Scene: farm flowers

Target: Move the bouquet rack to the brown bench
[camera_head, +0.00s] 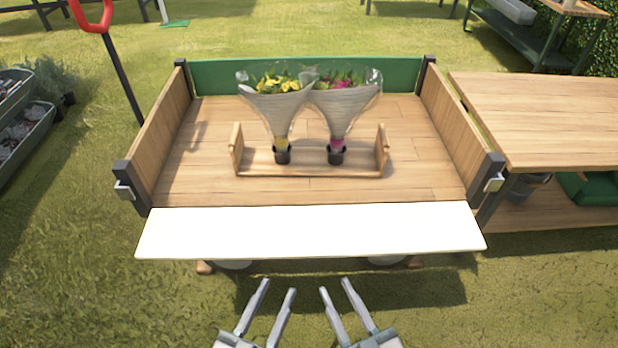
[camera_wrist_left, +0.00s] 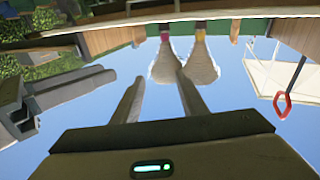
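The bouquet rack (camera_head: 310,165) is a low wooden tray with raised end pieces. It stands on the bed of a wooden cart (camera_head: 415,150) and holds two wrapped bouquets, one with yellow flowers (camera_head: 278,100) and one with pink flowers (camera_head: 340,105). The brown bench (camera_head: 545,110) is to the right of the cart, its top bare. My left gripper (camera_head: 277,287) and right gripper (camera_head: 334,285) are both open and empty in front of the cart, apart from the rack. The left wrist view shows the left fingers (camera_wrist_left: 160,85) spread, with the bouquets beyond, upside down.
A white board (camera_head: 310,230) runs along the cart's front edge. Wooden side walls (camera_head: 160,135) and a green back panel (camera_head: 300,75) enclose the bed. A red-handled tool (camera_head: 92,15) stands at the back left. A bucket (camera_head: 528,188) sits beneath the bench top.

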